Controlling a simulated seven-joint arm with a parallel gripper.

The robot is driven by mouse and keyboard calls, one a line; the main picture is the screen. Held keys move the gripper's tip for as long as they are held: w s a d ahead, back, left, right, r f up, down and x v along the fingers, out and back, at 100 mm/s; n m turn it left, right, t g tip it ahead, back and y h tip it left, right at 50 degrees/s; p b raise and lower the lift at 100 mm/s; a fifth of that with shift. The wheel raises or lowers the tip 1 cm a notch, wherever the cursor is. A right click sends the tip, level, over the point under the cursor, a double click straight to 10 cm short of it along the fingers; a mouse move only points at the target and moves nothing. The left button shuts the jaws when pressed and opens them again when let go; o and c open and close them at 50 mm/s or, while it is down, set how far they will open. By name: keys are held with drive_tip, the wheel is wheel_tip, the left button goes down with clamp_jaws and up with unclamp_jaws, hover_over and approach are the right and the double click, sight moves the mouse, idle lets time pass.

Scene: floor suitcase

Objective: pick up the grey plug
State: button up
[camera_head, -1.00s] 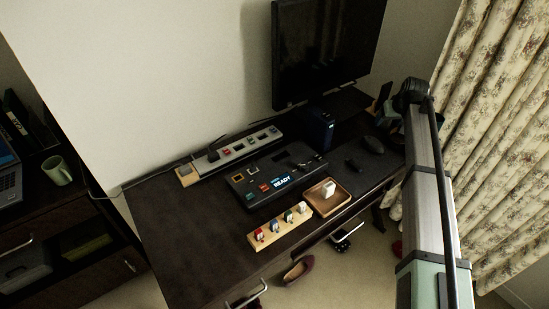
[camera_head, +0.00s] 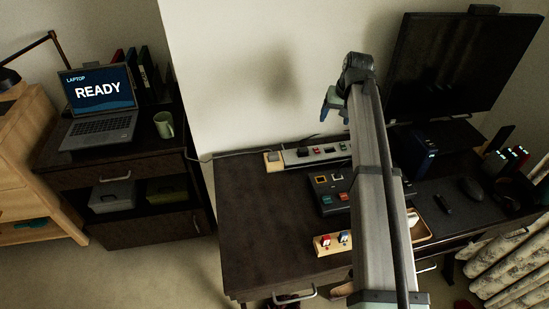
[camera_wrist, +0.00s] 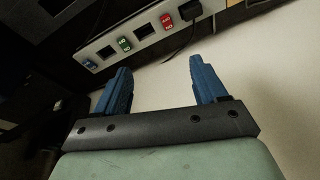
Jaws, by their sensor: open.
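I cannot make out a grey plug for certain in any view now. A wooden plug rack (camera_head: 331,248) at the desk's front edge holds a red plug (camera_head: 325,241) and a blue plug (camera_head: 344,237); my arm hides its right part. My gripper (camera_head: 333,106) is raised above the back of the desk, in front of the wall. In the wrist view its two blue fingers (camera_wrist: 160,66) are apart with nothing between them. Beyond them is a power strip (camera_wrist: 152,38) with blue, green and red pieces and a black corded plug (camera_wrist: 190,14).
A dark panel (camera_head: 326,200) lies on the desk (camera_head: 250,220). A wooden tray (camera_head: 425,236) with a white block (camera_head: 411,220) is partly behind my arm. A monitor (camera_head: 460,65) stands right. A laptop (camera_head: 100,100) and mug (camera_head: 164,124) stand on the left cabinet. The desk's left part is clear.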

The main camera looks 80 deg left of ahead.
sight(273, 154)
drive_tip(key=s+a+f+n+h, duration=0.2)
drive_tip(key=s+n, duration=0.1)
drive_tip(key=s, duration=1.6)
drive_tip(key=shift+t, duration=0.3)
drive_tip(key=f, duration=0.4)
drive_tip(key=a+f, duration=0.1)
drive_tip(key=f, duration=0.8)
drive_tip(key=shift+s+a+f, duration=0.1)
drive_tip(key=shift+a+f, duration=0.05)
drive_tip(key=shift+a, duration=0.25)
drive_tip(key=c, duration=1.1)
drive_tip(key=shift+c, duration=0.2)
